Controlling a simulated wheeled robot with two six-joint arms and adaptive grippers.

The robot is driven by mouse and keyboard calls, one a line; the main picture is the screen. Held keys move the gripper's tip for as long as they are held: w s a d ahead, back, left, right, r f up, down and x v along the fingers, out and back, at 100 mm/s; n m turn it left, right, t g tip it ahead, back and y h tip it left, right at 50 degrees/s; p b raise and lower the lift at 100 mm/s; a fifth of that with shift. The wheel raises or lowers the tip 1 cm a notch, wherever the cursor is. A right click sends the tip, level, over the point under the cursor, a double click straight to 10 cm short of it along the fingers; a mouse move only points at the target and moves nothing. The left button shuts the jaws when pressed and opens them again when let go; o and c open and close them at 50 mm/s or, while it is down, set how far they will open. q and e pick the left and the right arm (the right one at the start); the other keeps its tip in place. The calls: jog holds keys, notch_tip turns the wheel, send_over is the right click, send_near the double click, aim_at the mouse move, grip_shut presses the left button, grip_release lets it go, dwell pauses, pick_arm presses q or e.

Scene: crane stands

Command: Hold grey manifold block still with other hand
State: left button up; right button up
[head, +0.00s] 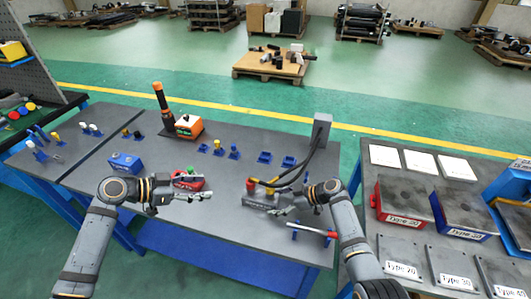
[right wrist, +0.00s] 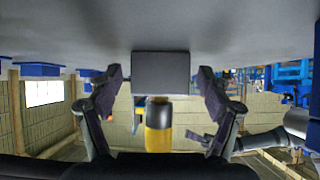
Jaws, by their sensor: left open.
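The grey manifold block (head: 259,201) sits on the dark table, with a red cap (head: 250,185) and yellow fittings on top. Black hoses run from it to a grey upright box (head: 322,131). My right gripper (head: 277,206) is at the block's right side. In the right wrist view, the open fingers (right wrist: 161,82) stand either side of the grey block (right wrist: 160,66), with a gap on each side. A yellow and black fitting (right wrist: 158,127) shows below it there. My left gripper (head: 207,195) is open and empty, left of the block and apart from it.
A red item (head: 188,182) lies behind my left gripper. A blue box (head: 125,162) is further left. A red-handled tool (head: 312,230) rests on a rack in front of the right gripper. Blue holders (head: 265,157) stand behind the block. A side table (head: 410,168) is at right.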

jog(key=v, duration=1)
jog(key=shift+s+d+r, duration=0.15)
jog(key=shift+d, duration=0.15)
jog(key=shift+s+d+r, duration=0.15)
jog(key=shift+d+r, duration=0.3)
